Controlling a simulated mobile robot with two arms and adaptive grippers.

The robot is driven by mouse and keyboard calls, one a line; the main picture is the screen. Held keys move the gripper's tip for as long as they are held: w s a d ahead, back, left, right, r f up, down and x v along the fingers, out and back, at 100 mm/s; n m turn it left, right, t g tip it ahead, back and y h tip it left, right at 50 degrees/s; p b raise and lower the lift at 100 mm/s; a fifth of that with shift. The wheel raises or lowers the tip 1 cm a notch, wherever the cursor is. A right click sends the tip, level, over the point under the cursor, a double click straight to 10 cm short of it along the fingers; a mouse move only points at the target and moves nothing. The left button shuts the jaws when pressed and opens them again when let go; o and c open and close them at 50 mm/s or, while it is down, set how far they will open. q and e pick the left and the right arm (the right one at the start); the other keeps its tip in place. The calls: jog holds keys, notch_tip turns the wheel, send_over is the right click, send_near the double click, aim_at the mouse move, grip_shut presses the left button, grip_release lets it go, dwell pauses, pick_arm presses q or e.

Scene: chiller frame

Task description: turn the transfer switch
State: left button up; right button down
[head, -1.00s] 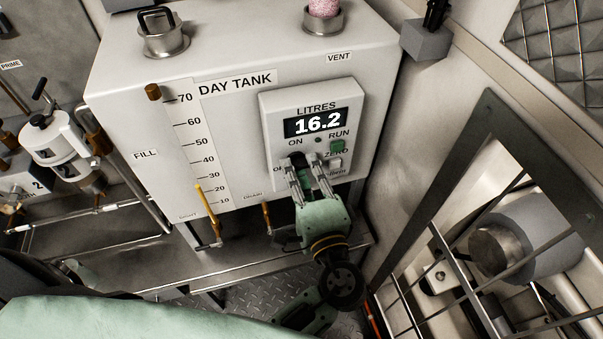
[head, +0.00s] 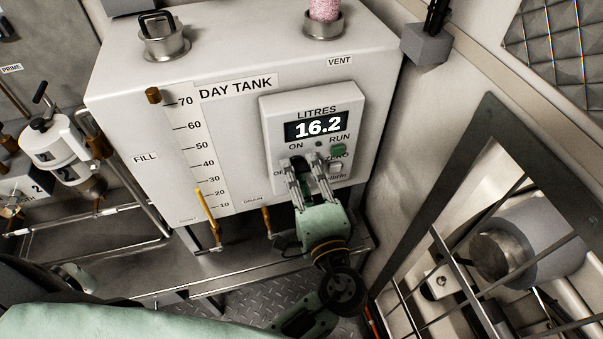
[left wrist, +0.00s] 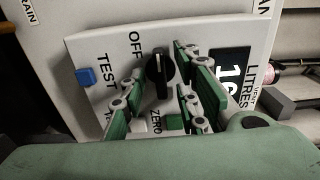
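The black rotary switch (left wrist: 157,75) sits on the pale control panel (head: 268,115) of the day tank, with a ridge across its face; OFF is printed beside it in the left wrist view. I take it as the transfer switch. In the head view it is mostly hidden by my fingers. My left gripper (head: 304,170) is at the lower part of the panel, below the display. In the left wrist view its two fingers (left wrist: 163,95) are spread, one on each side of the switch. I cannot tell whether either touches it. My right gripper is not in view.
The display (head: 317,126) reads 16.2. A green RUN button (head: 338,151) and a pale ZERO button (head: 335,167) are close to my fingers. A blue TEST button (left wrist: 85,77) is on the same panel. A metal rail frame (head: 440,180) stands at right.

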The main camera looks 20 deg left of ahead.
pick_arm(q)
jog(key=v, duration=1.2)
dwell(0.3)
notch_tip(320, 180, down, 34)
jog(key=s+m+g+h, duration=0.3)
jog(key=m+g+h, duration=0.1)
jog(key=g+h, duration=0.25)
jog(key=s+a+f+n+g+h, duration=0.1)
jog(key=s+a+f+g, duration=0.15)
jog(key=s+f, duration=0.4)
jog(key=s+a+f+n+g+h, duration=0.15)
jog(key=s+a+f, duration=0.25)
jog(key=f, duration=0.5)
jog(key=s+a+f+n+g, duration=0.1)
jog(key=s+a+f+n, duration=0.3)
jog(key=s, duration=0.3)
jog(key=s+a+f+n+g+h, duration=0.1)
jog(key=s+a+f+n+g, duration=0.1)
jog(key=s+a+f+n, duration=0.2)
jog(key=s+a+n+p, duration=0.1)
jog(key=s+a+n, duration=0.1)
jog(key=s, duration=0.1)
jog(key=shift+a+f, duration=0.2)
jog(key=shift+f, duration=0.2)
